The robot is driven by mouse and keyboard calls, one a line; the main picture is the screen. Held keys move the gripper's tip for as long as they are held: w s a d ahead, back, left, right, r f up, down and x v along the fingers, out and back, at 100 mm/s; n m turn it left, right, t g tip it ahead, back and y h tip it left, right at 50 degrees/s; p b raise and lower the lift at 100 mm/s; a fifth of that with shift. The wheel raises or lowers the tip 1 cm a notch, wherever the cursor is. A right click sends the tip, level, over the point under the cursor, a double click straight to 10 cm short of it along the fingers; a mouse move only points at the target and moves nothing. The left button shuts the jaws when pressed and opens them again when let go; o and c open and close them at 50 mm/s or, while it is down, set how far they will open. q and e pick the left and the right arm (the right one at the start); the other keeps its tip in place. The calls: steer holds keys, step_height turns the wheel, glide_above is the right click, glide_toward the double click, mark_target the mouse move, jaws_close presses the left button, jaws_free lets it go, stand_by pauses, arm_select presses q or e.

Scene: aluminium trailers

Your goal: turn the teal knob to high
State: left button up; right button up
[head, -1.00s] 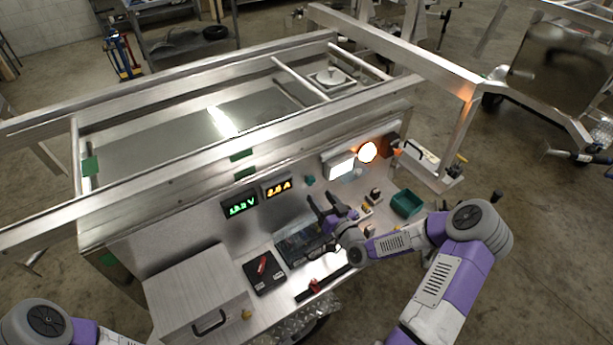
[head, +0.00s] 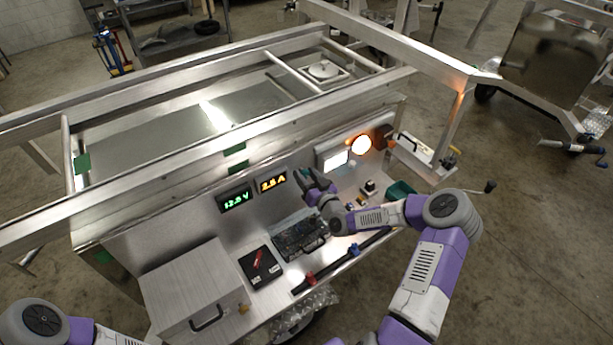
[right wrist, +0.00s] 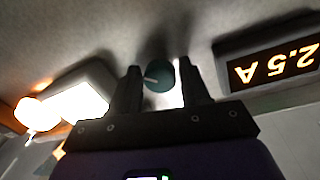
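The teal knob (right wrist: 158,77) sits on the panel, between the two fingers of my right gripper (right wrist: 159,67) in the right wrist view. A pale pointer mark on the knob points left in that picture, which shows the panel upside down. The fingers are apart, with a bright gap between the knob and the right-hand finger; I cannot tell how deep they reach around it. In the head view my right gripper (head: 304,178) is at the panel right of the amber display, and the knob is hidden behind it. My left gripper is out of view.
The panel has a green voltage display (head: 236,201), an amber display (head: 272,183) reading 2.5 A in the wrist view, and a lit white lamp (head: 335,160). On the bench below are a circuit board (head: 302,234), a black meter (head: 260,266) and a teal bin (head: 399,190).

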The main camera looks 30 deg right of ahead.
steer(key=c, duration=0.7)
steer(key=shift+m, duration=0.3)
steer(key=m+b, duration=0.1)
steer(key=m, duration=0.2)
steer(key=shift+m, duration=0.3)
steer(key=m, duration=0.4)
steer(key=shift+g, duration=0.3)
steer(key=m, duration=0.3)
steer(key=shift+f+m+y, duration=0.1)
steer(key=shift+m+y, duration=0.2)
steer(key=shift+m, duration=0.1)
steer(key=m, duration=0.3)
steer(key=shift+y+b, duration=0.3)
steer(key=m, duration=0.5)
steer(key=shift+y+b, duration=0.3)
steer(key=shift+m, duration=0.4)
